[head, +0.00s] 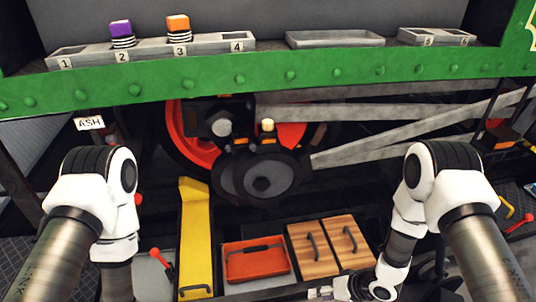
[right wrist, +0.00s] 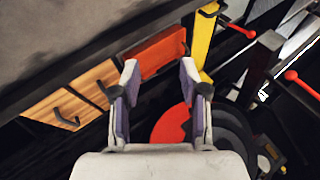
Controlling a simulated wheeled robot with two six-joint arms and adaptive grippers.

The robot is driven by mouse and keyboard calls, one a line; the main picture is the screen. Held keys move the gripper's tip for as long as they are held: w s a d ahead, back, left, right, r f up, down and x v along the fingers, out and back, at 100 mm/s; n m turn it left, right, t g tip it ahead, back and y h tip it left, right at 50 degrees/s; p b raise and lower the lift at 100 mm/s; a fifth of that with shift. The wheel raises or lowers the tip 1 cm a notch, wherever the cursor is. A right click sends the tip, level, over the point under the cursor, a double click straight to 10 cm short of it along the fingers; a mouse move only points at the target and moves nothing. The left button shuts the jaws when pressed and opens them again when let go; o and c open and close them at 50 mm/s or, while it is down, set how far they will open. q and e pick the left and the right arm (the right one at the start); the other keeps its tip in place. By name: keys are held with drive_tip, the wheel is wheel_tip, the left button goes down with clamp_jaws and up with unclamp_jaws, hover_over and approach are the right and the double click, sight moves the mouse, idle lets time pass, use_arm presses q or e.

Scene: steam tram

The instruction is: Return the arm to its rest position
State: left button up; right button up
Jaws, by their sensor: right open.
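My right gripper (head: 322,293) is low at the bottom edge of the head view, in front of the wooden drawers. In the right wrist view my right gripper (right wrist: 160,80) shows two separated fingers with purple-grey pads. It is open, with nothing held between the fingers. The red drawer (right wrist: 158,54) shows behind the gap between them. My right arm bends down and inward from the right side of the head view. My left arm comes in from the left and runs down to the bottom edge; its gripper is out of the picture.
The red drawer (head: 256,260) and wooden drawers (head: 314,250) lie low in the middle. A yellow panel (head: 195,235) stands left of them. A green beam (head: 290,75) crosses above the wheel (head: 188,145). Purple (head: 121,28) and orange (head: 178,22) blocks sit on the numbered rack (head: 90,55).

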drive_tip(key=s+d+r+m+h+p, duration=0.1)
drive_tip(key=s+r+p, duration=0.3)
drive_tip(key=r+p, duration=0.55)
drive_tip(key=s+d+r+m+g+h+p, duration=0.15)
drive_tip(key=s+r+p, duration=0.25)
drive_tip(key=r+p, duration=0.55)
drive_tip(key=s+d+r+t+p, duration=0.1)
drive_tip(key=s+r+p, duration=0.2)
drive_tip(key=r+p, duration=0.65)
use_arm(q)
wheel_tip(320, 180, up, 37)
drive_tip(key=s+p, duration=0.2)
drive_tip(key=p, duration=0.2)
drive_tip(key=shift+g, duration=0.3)
use_arm(e)
drive_tip(key=s+d+r+n+g+h, duration=0.2)
drive_tip(key=s+d+r+h, duration=0.2)
drive_tip(key=s+d+r, duration=0.2)
drive_tip(key=s+r, duration=0.2)
drive_tip(key=s, duration=0.2)
drive_tip(key=shift+s+d, duration=0.15)
drive_tip(key=shift+d, duration=0.25)
use_arm(q)
drive_tip(key=shift+d, duration=0.1)
use_arm(e)
drive_tip(key=shift+r+g, duration=0.1)
drive_tip(key=shift+g, duration=0.15)
